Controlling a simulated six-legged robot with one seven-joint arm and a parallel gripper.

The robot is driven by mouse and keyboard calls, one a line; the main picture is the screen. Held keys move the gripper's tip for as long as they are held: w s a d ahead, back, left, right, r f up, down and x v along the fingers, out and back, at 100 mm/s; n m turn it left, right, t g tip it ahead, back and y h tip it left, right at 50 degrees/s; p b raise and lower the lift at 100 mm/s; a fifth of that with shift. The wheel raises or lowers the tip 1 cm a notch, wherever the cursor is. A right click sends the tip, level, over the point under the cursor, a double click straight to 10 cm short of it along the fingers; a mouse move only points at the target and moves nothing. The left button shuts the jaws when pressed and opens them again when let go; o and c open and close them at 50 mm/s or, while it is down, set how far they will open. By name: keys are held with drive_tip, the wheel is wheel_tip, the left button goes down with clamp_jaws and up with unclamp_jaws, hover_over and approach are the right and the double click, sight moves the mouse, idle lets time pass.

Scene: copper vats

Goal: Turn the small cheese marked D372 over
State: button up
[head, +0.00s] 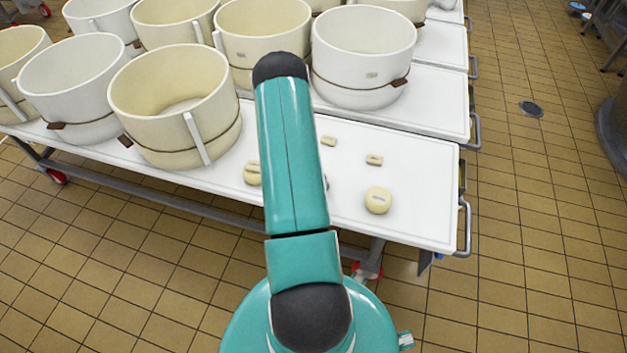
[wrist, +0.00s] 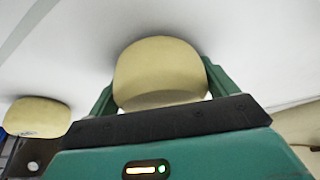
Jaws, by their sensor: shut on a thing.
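A pale yellow cheese (wrist: 160,70) fills the space between the green fingers of my gripper (wrist: 158,78) in the wrist view. The fingers are shut on it from both sides. No mark shows on the faces in view, so I cannot read whether it is D372. I cannot tell whether it touches the white surface. In the head view my arm hides my gripper and this cheese. A second cheese (wrist: 37,116) lies left of my gripper in the wrist view, with a small unreadable mark. The head view shows a rounded marked cheese (head: 377,200) at right and another cheese (head: 252,172) left of my arm.
Two small pale blocks (head: 328,141) (head: 374,160) lie behind the cheeses on the white table (head: 425,210). Large cream and white tubs (head: 178,105) crowd its left and back. Metal handles (head: 464,228) stick out at its right edge.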

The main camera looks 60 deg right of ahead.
drive_tip(key=o, duration=1.2)
drive_tip(key=shift+o, duration=0.2)
drive_tip(key=v, duration=1.3)
drive_tip(key=shift+r, duration=0.35)
